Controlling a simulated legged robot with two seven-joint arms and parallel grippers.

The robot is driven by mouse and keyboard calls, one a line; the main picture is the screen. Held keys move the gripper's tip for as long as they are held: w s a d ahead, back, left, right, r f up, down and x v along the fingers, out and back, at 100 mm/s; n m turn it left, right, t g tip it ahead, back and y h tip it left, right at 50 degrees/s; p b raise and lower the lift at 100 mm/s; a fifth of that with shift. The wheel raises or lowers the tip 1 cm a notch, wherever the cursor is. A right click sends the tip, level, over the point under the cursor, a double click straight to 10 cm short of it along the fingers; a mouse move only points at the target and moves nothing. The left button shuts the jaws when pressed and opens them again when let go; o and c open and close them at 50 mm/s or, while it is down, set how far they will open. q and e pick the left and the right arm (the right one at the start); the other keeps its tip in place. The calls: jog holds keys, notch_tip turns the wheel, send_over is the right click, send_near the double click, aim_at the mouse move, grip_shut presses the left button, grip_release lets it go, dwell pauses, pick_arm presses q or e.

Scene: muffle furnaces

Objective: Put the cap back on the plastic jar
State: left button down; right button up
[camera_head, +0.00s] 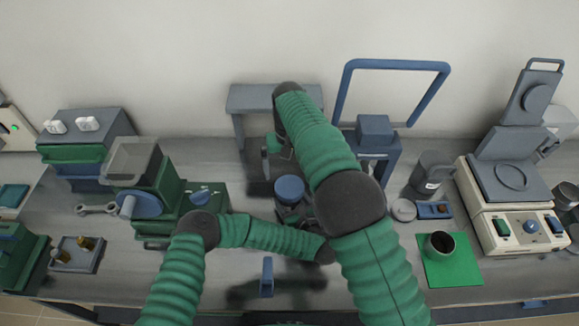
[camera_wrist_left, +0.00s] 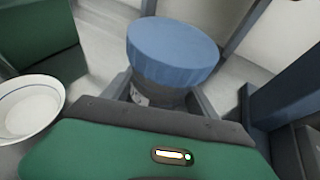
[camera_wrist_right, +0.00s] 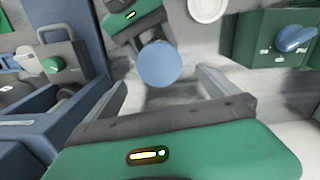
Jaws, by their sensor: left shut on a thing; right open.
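The plastic jar (camera_wrist_left: 148,93) is a greyish container with a label, seen in the left wrist view. The round blue cap (camera_head: 290,188) sits on its top; I cannot tell whether it is screwed tight. The cap fills the middle of the left wrist view (camera_wrist_left: 172,50) and shows from above in the right wrist view (camera_wrist_right: 159,64). My left gripper (camera_wrist_left: 164,96) is shut around the jar body below the cap. My right gripper (camera_wrist_right: 163,85) is open and empty, with the cap ahead between its fingers; in the head view it is behind the cap (camera_head: 276,153).
A green machine with a grey hopper (camera_head: 133,160) stands left. A small white dish (camera_wrist_left: 28,107) is near the left gripper.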

aim_at(289, 186)
jog(key=n, duration=0.7)
jog(key=shift+r, duration=0.3)
notch_tip(289, 186, down, 8)
